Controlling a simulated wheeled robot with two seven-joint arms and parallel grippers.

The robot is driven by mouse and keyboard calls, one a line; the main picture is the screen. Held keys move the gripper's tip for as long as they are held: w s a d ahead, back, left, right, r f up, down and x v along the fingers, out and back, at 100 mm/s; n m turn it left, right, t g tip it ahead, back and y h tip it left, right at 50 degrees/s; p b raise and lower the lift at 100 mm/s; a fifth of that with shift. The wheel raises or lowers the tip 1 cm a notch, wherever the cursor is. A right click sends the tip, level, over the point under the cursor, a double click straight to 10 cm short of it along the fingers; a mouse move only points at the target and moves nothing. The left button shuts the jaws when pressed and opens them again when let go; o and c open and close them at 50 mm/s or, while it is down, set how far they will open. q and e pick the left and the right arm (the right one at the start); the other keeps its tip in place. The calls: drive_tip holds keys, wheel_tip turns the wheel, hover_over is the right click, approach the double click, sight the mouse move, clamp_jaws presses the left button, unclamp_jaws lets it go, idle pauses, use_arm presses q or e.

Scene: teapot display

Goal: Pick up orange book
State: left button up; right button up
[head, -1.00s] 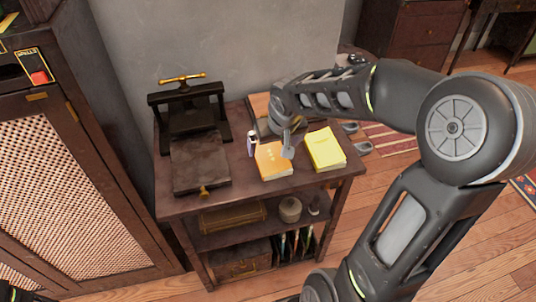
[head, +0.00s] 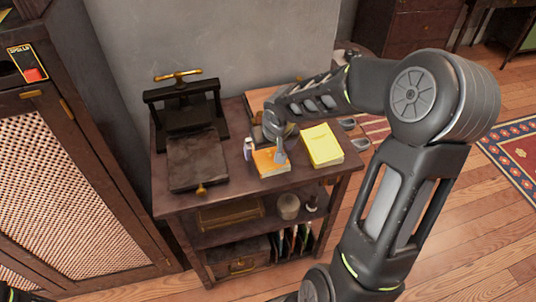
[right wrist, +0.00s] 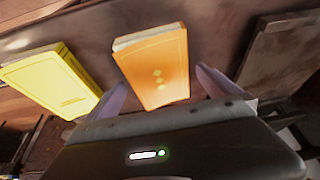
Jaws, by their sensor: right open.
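The orange book (head: 268,167) lies flat near the front edge of the small dark wooden table. It also shows in the right wrist view (right wrist: 157,65), with its near end between the fingers. My right gripper (head: 265,152) is open and empty, pointing down over the book, with one finger towards each side of it. In the head view a finger hides part of the book's cover. I cannot tell whether either finger touches it. My left gripper is not in view.
A yellow book (head: 322,146) lies close by on the right. A black book press (head: 192,150) stands on the table's left part. A tall cabinet (head: 75,180) stands at the left.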

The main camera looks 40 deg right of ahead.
sight(269, 153)
drive_tip(key=shift+w+f, duration=0.25)
drive_tip(key=shift+f, duration=0.4)
drive_tip(key=shift+c, duration=0.2)
drive_tip(key=shift+r, duration=0.1)
drive_tip(key=c, duration=1.4)
drive_tip(key=shift+c, duration=0.2)
wheel_tip(269, 153, up, 10)
drive_tip(key=p, duration=0.1)
